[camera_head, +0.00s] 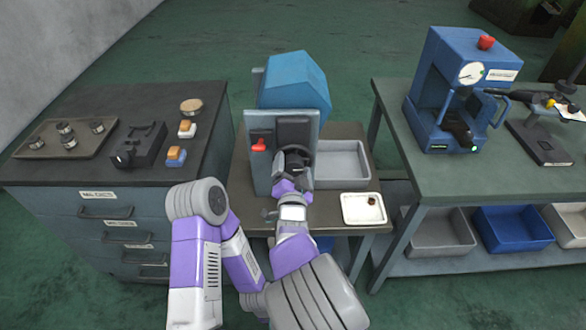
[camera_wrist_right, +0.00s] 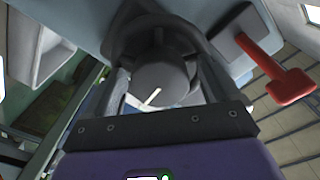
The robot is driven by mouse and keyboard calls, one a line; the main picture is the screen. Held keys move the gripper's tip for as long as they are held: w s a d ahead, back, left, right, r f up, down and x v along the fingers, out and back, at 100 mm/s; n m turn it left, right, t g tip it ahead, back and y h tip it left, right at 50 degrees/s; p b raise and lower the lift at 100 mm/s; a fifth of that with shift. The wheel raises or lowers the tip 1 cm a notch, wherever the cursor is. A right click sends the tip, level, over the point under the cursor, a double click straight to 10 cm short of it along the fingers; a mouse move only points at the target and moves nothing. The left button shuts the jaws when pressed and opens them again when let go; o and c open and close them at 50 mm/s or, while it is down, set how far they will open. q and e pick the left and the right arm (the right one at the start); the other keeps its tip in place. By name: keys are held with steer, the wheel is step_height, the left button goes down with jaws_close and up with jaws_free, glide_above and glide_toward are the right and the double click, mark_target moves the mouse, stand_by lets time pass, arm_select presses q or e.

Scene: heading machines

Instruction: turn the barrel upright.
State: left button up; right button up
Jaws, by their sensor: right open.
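The barrel, as I take it, is a dark grey round part (camera_wrist_right: 165,78) on the front of the blue machine (camera_head: 293,82). It bears a short pale line, which is tilted in the right wrist view. In the head view the barrel (camera_head: 295,158) is small and partly covered by my right gripper (camera_head: 291,178). My right gripper (camera_wrist_right: 163,85) is open, with one finger on either side of the barrel. I cannot tell whether the fingers touch it. My left gripper is not in view.
A red lever (camera_wrist_right: 288,84) sits beside the barrel; it also shows in the head view (camera_head: 259,146). A grey bin (camera_head: 343,160) and a white tray (camera_head: 362,208) stand right of the machine. A drawer cabinet (camera_head: 110,215) is left, a workbench (camera_head: 395,110) right.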

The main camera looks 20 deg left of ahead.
steer(key=shift+w, duration=0.15)
steer(key=c, duration=1)
steer(key=shift+c, duration=0.2)
steer(key=shift+n, duration=0.3)
steer(key=n, duration=0.3)
steer(key=shift+n, duration=0.3)
steer(key=n, duration=0.3)
steer(key=shift+n, duration=0.4)
steer(key=n+p, duration=0.1)
steer(key=n, duration=0.3)
steer(key=shift+n, duration=0.3)
steer(key=shift+d+f+n+p, duration=0.15)
steer(key=shift+n+p, duration=0.55)
steer(key=shift+n, duration=1.5)
